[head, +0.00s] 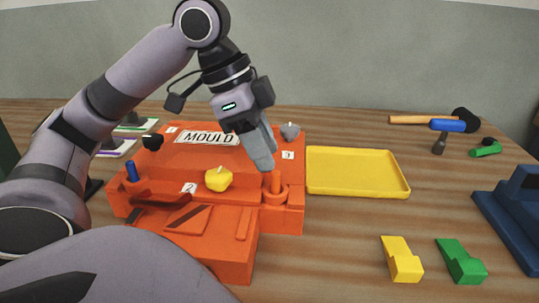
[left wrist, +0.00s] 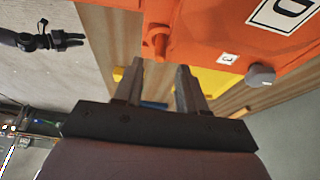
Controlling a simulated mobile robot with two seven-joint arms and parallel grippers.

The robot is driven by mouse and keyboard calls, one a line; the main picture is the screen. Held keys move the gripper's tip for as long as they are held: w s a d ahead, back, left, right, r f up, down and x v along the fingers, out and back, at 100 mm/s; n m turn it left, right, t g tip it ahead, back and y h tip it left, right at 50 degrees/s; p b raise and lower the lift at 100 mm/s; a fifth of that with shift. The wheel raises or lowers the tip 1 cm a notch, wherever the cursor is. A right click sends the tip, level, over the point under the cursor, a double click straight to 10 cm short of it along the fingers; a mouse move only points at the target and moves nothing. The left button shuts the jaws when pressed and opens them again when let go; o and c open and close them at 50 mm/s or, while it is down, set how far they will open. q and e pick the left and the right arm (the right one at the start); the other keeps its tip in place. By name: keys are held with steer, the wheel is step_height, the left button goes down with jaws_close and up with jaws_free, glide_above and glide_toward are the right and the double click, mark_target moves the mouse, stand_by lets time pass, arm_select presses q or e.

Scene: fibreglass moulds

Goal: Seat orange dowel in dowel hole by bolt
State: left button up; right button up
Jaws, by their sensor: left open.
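The orange dowel (head: 275,182) stands upright in a round orange boss at the front right corner of the orange mould (head: 230,157). I cannot tell how deep it sits. My left gripper (head: 264,164) is open and empty, its fingertips just above and beside the dowel. In the left wrist view the dowel (left wrist: 155,42) shows just beyond the parted fingertips (left wrist: 160,65), not between them. A bolt cannot be clearly made out. My right gripper (left wrist: 70,40) appears at the left of the wrist view, away from the mould, its fingers parted.
On the mould are a blue dowel (head: 132,172) and yellow (head: 218,179), black (head: 152,141) and grey (head: 290,131) knobs. A yellow tray (head: 357,191) stands right of it. Yellow (head: 401,260) and green (head: 461,262) wedges and a hammer (head: 440,123) lie farther right.

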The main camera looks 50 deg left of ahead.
arm_select(q)
steer(key=p+v, duration=0.2)
steer(key=v, duration=0.7)
steer(key=shift+p, duration=0.3)
